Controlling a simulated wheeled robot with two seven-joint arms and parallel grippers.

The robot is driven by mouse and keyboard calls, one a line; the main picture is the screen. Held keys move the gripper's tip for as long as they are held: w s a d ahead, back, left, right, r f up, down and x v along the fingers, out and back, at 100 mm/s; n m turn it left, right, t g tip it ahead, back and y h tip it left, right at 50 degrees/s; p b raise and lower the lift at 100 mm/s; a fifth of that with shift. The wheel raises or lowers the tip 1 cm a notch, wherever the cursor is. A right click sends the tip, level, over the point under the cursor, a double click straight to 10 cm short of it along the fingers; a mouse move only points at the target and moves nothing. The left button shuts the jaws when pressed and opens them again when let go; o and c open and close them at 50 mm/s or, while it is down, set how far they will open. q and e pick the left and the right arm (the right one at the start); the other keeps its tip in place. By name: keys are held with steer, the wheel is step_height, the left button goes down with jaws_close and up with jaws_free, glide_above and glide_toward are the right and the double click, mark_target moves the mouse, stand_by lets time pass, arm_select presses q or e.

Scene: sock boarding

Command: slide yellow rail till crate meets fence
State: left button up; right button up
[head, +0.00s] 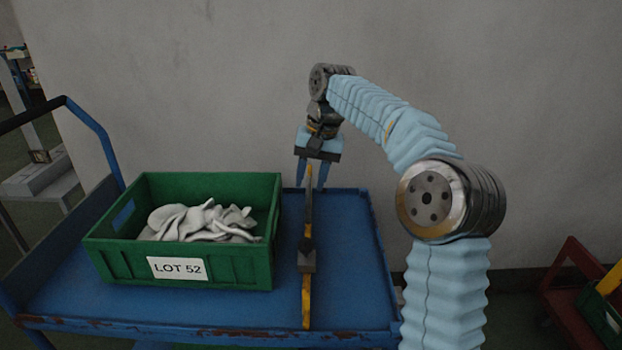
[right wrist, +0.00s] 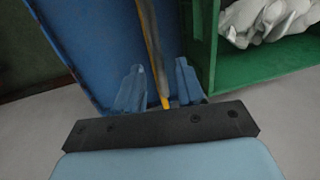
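A green crate (head: 215,268) labelled LOT 52 holds pale grey socks (head: 200,222) and stands on the left of a blue cart (head: 350,290). Blue deck shows between its front left corner and the cart's raised left rim (head: 60,237). No separate fence can be made out. A yellow and dark rail (head: 306,300) lies front to back, right of the crate with a gap between. My right gripper (head: 314,178) is at its far end; in the right wrist view the fingers (right wrist: 160,90) are apart, with the yellow rail end (right wrist: 165,102) between them. My left gripper is out of view.
A grey wall (head: 240,100) stands close behind the cart. Blue deck is clear right of the rail. A blue post and handle (head: 95,135) rise at the cart's left. A red cart with a green bin (head: 600,315) is at the lower right.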

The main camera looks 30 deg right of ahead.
steer(key=shift+c, duration=0.3)
jaws_close()
stand_by(1.1)
